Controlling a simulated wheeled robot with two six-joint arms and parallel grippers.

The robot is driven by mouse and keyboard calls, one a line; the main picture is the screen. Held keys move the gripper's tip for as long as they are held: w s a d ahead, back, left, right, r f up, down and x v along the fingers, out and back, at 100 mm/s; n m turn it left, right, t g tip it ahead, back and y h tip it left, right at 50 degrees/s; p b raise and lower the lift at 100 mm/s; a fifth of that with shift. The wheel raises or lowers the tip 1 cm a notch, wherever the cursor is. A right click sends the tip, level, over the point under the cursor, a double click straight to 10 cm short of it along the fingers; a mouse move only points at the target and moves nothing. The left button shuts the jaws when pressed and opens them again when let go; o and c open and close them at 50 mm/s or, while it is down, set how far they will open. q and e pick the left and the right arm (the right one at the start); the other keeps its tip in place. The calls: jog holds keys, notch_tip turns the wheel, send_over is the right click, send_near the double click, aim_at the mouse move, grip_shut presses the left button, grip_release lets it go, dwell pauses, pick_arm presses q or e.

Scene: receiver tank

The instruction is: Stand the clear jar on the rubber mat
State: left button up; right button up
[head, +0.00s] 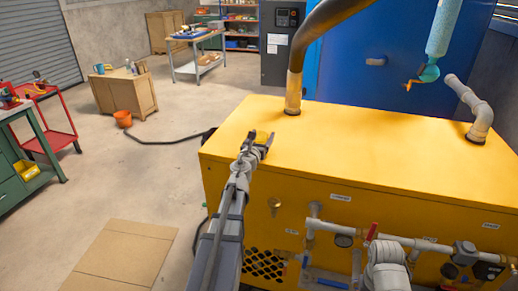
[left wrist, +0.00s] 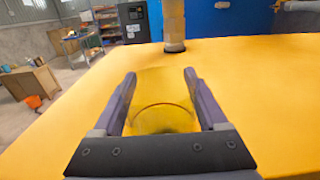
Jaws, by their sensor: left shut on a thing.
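My left gripper (head: 260,143) is shut on the clear jar (left wrist: 163,108) at the near left part of the yellow cabinet top. In the left wrist view the jar sits between the two fingers (left wrist: 162,100), and the yellow surface shows through it. A curved edge of the jar is visible. In the head view the jar is hard to make out against the yellow. I cannot tell whether it touches the cabinet top. I cannot make out a rubber mat in either view. My right gripper is not clearly in view.
The yellow cabinet (head: 370,150) has a broad clear top. A dark pipe (head: 294,92) rises from its back left, and a grey pipe (head: 478,120) at its back right. A teal cylinder (head: 443,30) hangs above. Pipes with a red-handled valve (head: 372,232) run along the front.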

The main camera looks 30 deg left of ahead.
pick_arm(q)
jog(key=shift+r, duration=0.1)
jog(key=shift+c, duration=0.4)
notch_tip(320, 180, up, 10)
jog(key=p, duration=1)
